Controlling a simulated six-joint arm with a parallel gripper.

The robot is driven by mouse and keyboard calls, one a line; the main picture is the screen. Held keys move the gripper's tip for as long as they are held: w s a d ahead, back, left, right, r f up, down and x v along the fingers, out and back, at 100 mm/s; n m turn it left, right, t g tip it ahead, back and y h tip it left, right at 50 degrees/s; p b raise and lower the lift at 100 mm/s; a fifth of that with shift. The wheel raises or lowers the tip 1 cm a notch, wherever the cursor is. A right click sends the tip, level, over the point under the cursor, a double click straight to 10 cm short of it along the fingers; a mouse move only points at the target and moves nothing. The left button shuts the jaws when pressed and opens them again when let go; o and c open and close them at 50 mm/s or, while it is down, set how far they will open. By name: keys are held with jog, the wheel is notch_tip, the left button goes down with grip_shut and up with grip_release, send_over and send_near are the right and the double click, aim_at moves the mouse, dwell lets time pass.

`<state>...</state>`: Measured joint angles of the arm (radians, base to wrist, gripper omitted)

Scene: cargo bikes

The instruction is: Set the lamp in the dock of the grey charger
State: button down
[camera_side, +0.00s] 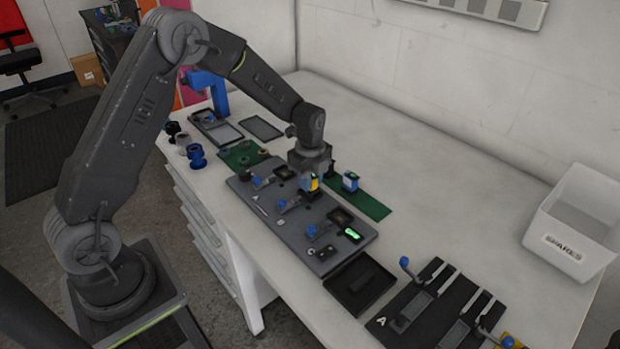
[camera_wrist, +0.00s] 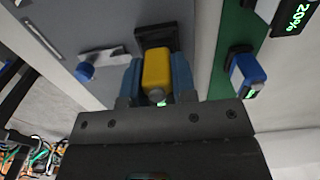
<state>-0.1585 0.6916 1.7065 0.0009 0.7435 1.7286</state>
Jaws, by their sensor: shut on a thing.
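A yellow lamp (camera_wrist: 156,70) with a grey knob stands between the two bluish fingers of my gripper (camera_wrist: 157,84), which is shut on it. In the side view the lamp (camera_side: 315,184) shows as a small yellow patch under my gripper (camera_side: 310,181), over the right edge of the grey board (camera_side: 262,222). I take this board to be the grey charger. In the wrist view a dark square dock (camera_wrist: 158,34) lies just beyond the lamp. I cannot tell whether the lamp touches it. Another dark dock (camera_side: 341,216) sits farther along the board.
Blue-knobbed clamps (camera_side: 312,231) stand on the board. A blue item (camera_side: 350,181) stands on the green mat (camera_side: 372,207) right of my gripper. A "20%" display (camera_wrist: 293,15) shows at the wrist view's top right. The table is clear toward the white SPARES bin (camera_side: 570,240).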

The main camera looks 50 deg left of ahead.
jog(key=shift+f, duration=0.75)
dwell(0.5)
jog(key=c, duration=0.8)
grip_release()
jog(key=shift+c, duration=0.2)
notch_tip(320, 180, up, 14)
jog(key=f, duration=0.1)
jog(key=s+d+r+n+t, duration=0.2)
jog(key=s+d+r+n, duration=0.2)
jog(key=s+r+n, duration=0.5)
jog(key=s+d+r+n+t, duration=0.1)
jog(key=s+n, duration=0.3)
jog(key=s, duration=0.4)
jog(key=s+d+r+n+t, duration=0.1)
jog(key=s+d+n+t, duration=0.1)
jog(key=s+n, duration=0.3)
jog(key=s, duration=0.4)
jog(key=shift+d+r+t, duration=0.2)
jog(key=shift+r+t, duration=0.1)
jog(key=shift+r, duration=0.05)
